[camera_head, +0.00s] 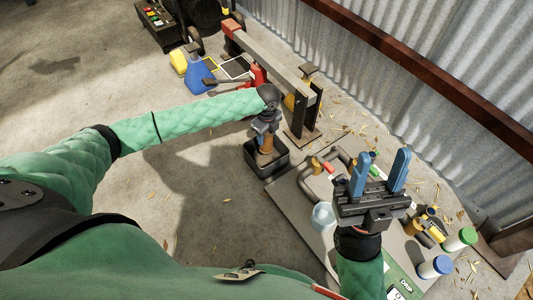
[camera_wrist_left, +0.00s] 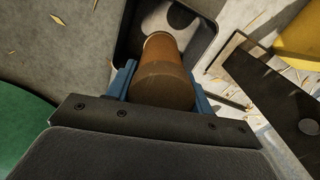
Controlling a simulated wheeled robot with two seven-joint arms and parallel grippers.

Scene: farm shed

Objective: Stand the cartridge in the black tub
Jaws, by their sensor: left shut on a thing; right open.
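The cartridge (camera_wrist_left: 165,75) is a brown-orange cylinder held between the blue fingers of my left gripper (camera_wrist_left: 163,85). In the head view my left gripper (camera_head: 266,136) is over the black tub (camera_head: 262,168), with the cartridge (camera_head: 266,145) below its fingers. The black tub also shows in the left wrist view (camera_wrist_left: 208,30), around and beyond the cartridge's far end. I cannot tell whether the cartridge touches the tub's floor. My right gripper (camera_head: 380,173) is open and empty, fingers up, over the grey board.
A grey board (camera_head: 290,205) beside the tub carries a bent pipe, a pale blue cup (camera_head: 323,216) and bottles with green and blue caps. A post frame (camera_head: 300,115) stands close behind the tub. A blue jug (camera_head: 197,75) is further back. Concrete floor at left is clear.

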